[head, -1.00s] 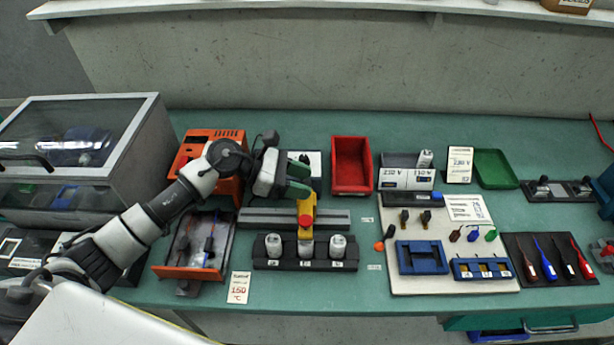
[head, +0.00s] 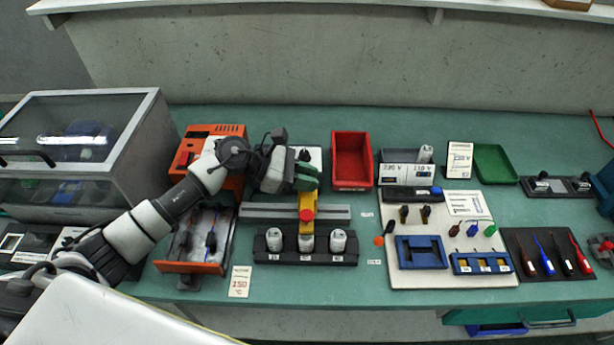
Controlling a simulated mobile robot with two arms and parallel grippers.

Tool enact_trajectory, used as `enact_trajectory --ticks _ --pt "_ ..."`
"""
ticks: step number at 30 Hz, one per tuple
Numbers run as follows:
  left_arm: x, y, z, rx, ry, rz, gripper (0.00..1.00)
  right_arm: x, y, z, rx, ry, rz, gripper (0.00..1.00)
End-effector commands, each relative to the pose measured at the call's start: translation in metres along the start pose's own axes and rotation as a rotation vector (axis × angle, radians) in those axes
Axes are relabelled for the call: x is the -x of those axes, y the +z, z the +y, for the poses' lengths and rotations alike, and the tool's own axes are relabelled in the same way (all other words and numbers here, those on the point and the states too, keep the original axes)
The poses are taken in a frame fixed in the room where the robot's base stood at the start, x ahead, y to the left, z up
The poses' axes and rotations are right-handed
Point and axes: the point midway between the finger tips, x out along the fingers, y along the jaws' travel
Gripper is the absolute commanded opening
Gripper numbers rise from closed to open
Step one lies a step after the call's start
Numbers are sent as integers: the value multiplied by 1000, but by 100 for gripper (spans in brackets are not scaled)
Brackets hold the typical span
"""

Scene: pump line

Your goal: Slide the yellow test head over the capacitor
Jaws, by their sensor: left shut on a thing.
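The black holder (head: 290,258) has three upright white capacitors in a row. My left gripper (head: 306,181), with green fingers, is shut on the back end of the test head and partly hides it. My right gripper is not in view.
An orange unit (head: 187,153) and an open orange drawer (head: 192,267) lie left of the rail. A red bin (head: 351,160) stands behind right. A white board (head: 437,281) with blue fixtures is to the right.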

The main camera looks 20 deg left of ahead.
Motion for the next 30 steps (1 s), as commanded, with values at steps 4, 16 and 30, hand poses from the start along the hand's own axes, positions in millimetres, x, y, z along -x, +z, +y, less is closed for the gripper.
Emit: enact_trajectory --ticks 4,16,30 --pt "-25 8 0 -4 -2 -4 0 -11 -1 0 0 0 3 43" --pt "-68 28 0 0 0 -1 0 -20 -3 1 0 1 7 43" --pt "-68 28 0 0 -1 -2 48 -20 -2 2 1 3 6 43"
